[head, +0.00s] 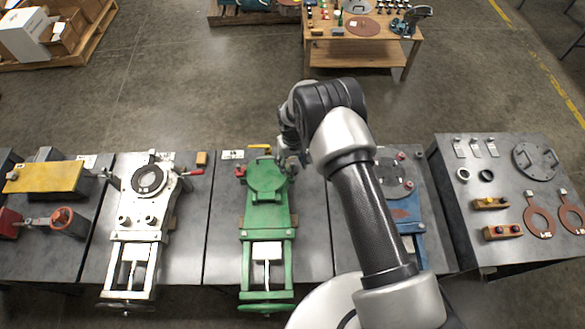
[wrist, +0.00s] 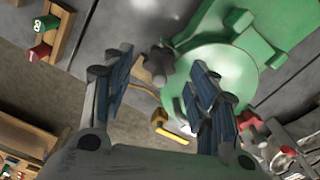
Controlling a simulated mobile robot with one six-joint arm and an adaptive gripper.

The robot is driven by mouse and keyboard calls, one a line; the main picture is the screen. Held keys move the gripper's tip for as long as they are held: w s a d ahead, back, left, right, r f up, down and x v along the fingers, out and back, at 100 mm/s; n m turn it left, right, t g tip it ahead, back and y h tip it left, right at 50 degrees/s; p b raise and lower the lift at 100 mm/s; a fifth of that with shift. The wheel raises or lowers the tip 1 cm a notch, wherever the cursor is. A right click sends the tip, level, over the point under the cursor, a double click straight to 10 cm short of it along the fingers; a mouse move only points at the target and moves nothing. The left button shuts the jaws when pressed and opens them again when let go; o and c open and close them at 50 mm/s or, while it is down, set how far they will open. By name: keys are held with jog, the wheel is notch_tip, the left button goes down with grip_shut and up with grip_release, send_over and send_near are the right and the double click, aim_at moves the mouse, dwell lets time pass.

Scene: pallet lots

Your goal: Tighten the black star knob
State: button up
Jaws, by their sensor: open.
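A dark star-shaped knob (wrist: 158,66) shows in the wrist view at the edge of a round green plate (wrist: 232,65), part of the green fixture (head: 266,222) in the head view. My gripper (wrist: 160,72) is open, and the knob shows in the gap between its two blue-padded fingers, nearer the left one. Nothing is held. How far the fingertips are from the knob cannot be told. In the head view my gripper (head: 292,150) is at the far right corner of the green fixture and hides the knob there.
A yellow-handled tool (head: 259,147) lies behind the green fixture, and a red knob (head: 240,172) is on its left. A white fixture (head: 136,240) stands left, a blue one (head: 408,215) right, partly behind my arm. The floor behind the benches is clear up to a wooden table (head: 350,48).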

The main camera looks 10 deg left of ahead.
aim_at(292, 169)
jog(key=shift+f, duration=1.45)
jog(key=shift+c, duration=0.2)
jog(key=c, duration=1)
jog(key=shift+f+m+b, duration=0.15)
jog(key=shift+m+b, duration=0.65)
jog(key=shift+b, duration=0.35)
jog(key=shift+m+b, duration=0.3)
jog(key=shift+m, duration=0.5)
jog(key=shift+r, duration=0.2)
jog(key=o, duration=1)
jog(key=shift+o, duration=0.2)
